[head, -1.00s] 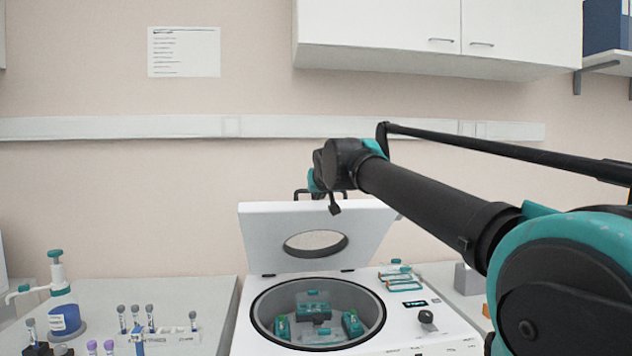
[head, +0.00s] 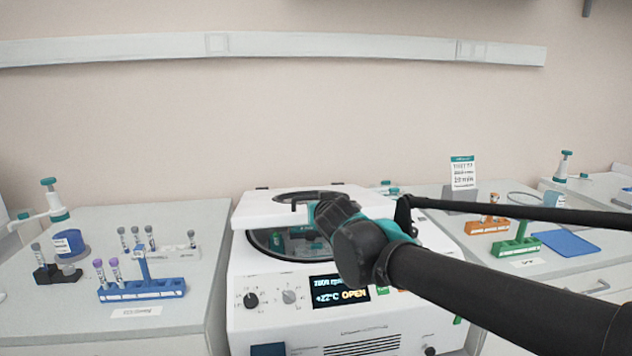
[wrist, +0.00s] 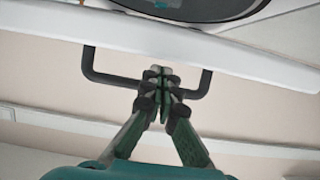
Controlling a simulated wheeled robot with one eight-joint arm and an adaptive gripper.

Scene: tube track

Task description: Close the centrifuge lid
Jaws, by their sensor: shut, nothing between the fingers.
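The white centrifuge (head: 250,330) stands in the middle of the head view, and its display reads OPEN. Its white lid (head: 262,211) is tilted low over the bowl (head: 262,242), with a gap at the front through which the rotor shows. My gripper (wrist: 157,80) is shut and empty in the wrist view, with its fingertips at the dark lid handle (wrist: 100,78) below the lid's edge. Whether the fingertips touch the handle cannot be told. In the head view my arm hides the right front of the lid and the gripper's fingers.
A blue rack (head: 140,290) with tubes stands on the left bench, near a dispenser bottle (head: 68,240). On the right bench are an orange rack (head: 487,226), a green rack (head: 516,247) and a blue pad (head: 568,243). The wall is behind.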

